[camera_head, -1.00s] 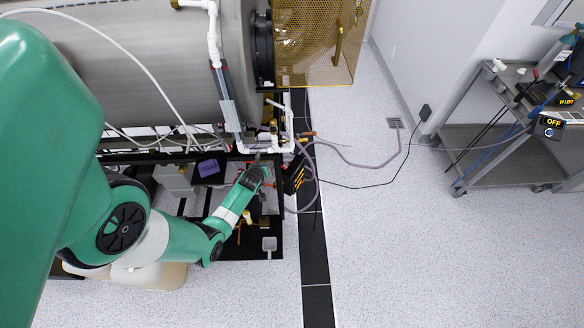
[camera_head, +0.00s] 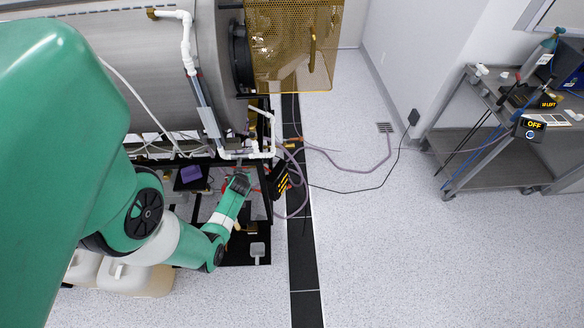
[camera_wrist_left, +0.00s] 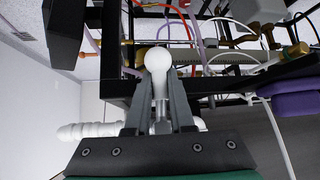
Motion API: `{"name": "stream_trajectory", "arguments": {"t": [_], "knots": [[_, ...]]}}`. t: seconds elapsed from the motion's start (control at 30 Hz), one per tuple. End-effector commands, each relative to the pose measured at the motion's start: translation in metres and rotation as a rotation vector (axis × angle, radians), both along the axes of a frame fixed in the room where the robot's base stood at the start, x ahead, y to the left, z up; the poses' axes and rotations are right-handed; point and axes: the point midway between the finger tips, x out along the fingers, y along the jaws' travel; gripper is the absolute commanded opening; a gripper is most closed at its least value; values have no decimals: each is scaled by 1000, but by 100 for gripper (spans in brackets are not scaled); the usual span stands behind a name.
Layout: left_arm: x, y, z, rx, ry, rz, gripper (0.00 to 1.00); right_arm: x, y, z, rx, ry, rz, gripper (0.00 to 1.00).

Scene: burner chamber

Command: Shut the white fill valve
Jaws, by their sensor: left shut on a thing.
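The white valve handle (camera_wrist_left: 159,88), with a round ball end, sits between the fingers of my left gripper (camera_wrist_left: 158,92) in the left wrist view. The fingers are shut on it. A white ribbed pipe fitting (camera_wrist_left: 88,130) lies behind the fingers to the left. In the head view my left gripper (camera_head: 240,182) reaches in under the white pipework (camera_head: 262,154) below the steel chamber. The handle itself is hidden there by my gripper and arm. My right gripper is not in view.
The steel chamber (camera_head: 90,70) has an amber mesh guard (camera_head: 290,50). A black frame with a purple block (camera_head: 191,174) lies below it. Mauve hoses (camera_head: 340,165) run on the floor. A grey cart (camera_head: 490,160) stands at right. Open floor lies between.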

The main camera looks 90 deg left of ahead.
Motion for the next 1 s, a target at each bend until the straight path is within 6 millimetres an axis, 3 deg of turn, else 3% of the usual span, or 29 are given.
{"name": "stream_trajectory", "arguments": {"t": [0.07, 0.1, 0.23, 0.57, 1.0], "knots": [[-1, -7, -8, -22, 3, 2, 0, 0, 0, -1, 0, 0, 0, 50], [-2, -7, -8, -22, 2, 4, 26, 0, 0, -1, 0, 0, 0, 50], [-1, -6, -8, -20, 2, 3, 50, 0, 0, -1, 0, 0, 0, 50], [0, -6, 1, -9, 1, 2, 51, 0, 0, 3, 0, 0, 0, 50], [13, -70, 65, -12, 1, -2, 51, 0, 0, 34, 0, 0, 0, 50]]}}
